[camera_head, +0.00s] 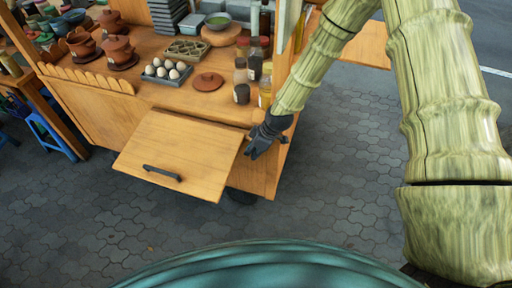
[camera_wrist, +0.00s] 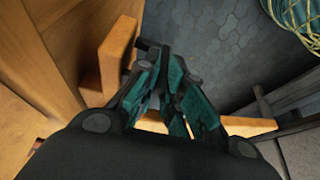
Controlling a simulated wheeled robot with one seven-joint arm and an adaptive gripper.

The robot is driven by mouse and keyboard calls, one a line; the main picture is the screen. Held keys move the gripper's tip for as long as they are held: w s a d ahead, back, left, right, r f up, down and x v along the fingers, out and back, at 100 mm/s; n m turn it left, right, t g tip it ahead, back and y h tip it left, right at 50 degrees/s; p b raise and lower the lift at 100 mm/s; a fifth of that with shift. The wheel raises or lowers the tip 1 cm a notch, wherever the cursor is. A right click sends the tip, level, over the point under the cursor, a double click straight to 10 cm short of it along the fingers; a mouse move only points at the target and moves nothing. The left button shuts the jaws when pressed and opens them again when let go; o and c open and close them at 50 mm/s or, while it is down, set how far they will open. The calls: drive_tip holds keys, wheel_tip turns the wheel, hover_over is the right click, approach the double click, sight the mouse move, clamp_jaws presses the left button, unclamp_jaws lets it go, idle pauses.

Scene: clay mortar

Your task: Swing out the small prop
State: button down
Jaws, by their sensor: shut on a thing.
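The small prop (camera_wrist: 118,55) looks like a light wooden piece beside the cart's side in the wrist view. A lower wooden bar (camera_wrist: 250,127) passes behind the fingers; I cannot tell whether it is the same part. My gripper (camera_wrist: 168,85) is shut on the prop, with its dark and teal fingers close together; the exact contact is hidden. In the head view my gripper (camera_head: 257,143) is at the cart's right front corner, by the right edge of the wooden flap (camera_head: 170,140). The flap sticks out from the cart front, and the prop is not clearly visible there.
The flap has a black handle (camera_head: 162,173). The cart top holds an egg tray (camera_head: 166,73), a round clay lid (camera_head: 208,82), bottles (camera_head: 241,85) and clay pots (camera_head: 118,50). A blue stool (camera_head: 50,135) stands left. Paved ground (camera_head: 340,180) is clear in front and right.

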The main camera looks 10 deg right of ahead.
drive_tip(key=s+a, duration=0.2)
drive_tip(key=s, duration=0.1)
drive_tip(key=shift+a+f, duration=0.1)
drive_tip(key=shift+a, duration=0.25)
drive_tip(key=c, duration=1.8)
unclamp_jaws()
drive_tip(key=shift+a, duration=0.2)
drive_tip(key=v, duration=0.8)
drive_tip(key=d+v, duration=0.1)
drive_tip(key=v, duration=0.3)
drive_tip(key=shift+w+d, duration=0.15)
